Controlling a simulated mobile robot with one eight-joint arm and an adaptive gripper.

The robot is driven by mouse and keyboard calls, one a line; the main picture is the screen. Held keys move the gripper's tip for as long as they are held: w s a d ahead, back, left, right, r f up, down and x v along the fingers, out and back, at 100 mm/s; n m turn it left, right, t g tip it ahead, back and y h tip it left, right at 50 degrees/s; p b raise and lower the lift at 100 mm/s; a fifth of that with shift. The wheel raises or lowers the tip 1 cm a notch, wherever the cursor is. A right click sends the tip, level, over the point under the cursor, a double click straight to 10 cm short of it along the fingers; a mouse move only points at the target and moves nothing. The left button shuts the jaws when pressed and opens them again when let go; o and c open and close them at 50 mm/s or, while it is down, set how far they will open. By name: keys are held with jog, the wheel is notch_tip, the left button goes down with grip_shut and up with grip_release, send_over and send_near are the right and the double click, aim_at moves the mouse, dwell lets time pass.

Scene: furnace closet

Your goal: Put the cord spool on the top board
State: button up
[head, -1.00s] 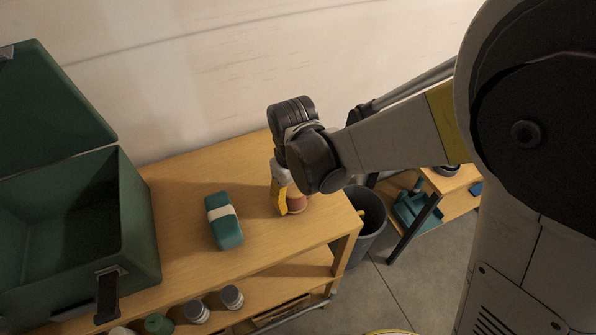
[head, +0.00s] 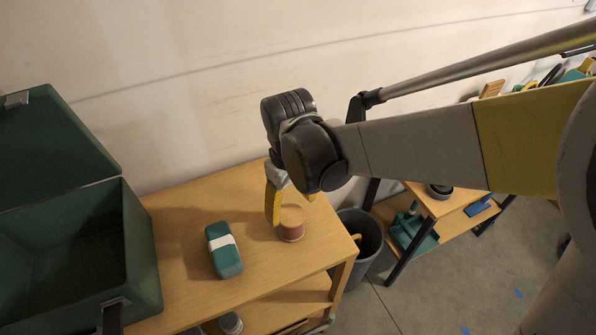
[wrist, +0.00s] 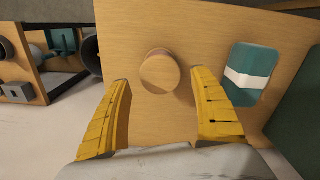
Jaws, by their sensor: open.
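The cord spool (head: 291,223), a short round spool with a wooden top and reddish-brown side, stands upright on the wooden bench top (head: 185,285), near its right end. My gripper (head: 290,208) is above it with yellow fingers apart. In the wrist view the spool (wrist: 160,72) lies ahead of the open fingers, in the gap between their tips, touching neither. To the right, a lower wooden rack has an upper board (head: 425,204) with a dark round object on it; I cannot tell whether this or the bench top is the top board.
A teal block with a white band (head: 223,250) lies left of the spool. An open green box (head: 140,255) fills the bench's left end. A dark bin (head: 362,240) stands between bench and rack. My arm spans the right side, before the wall.

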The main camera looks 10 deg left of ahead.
jog(key=shift+r, duration=1.4)
jog(key=s+d+r+m+t, duration=0.1)
jog(key=d+r+m+t, duration=0.1)
jog(key=d, duration=0.6)
jog(key=s+d+r+m+t, duration=0.2)
jog(key=d+r+m, duration=0.1)
jog(key=d, duration=0.6)
jog(key=s+d+r+m+t, duration=0.2)
jog(key=d+r+m+t, duration=0.1)
jog(key=d, duration=0.6)
jog(key=shift+r+m, duration=0.35)
jog(key=shift+m, duration=0.25)
jog(key=shift+s, duration=0.1)
jog(key=shift+f+b, duration=0.9)
jog(key=shift+f, duration=0.25)
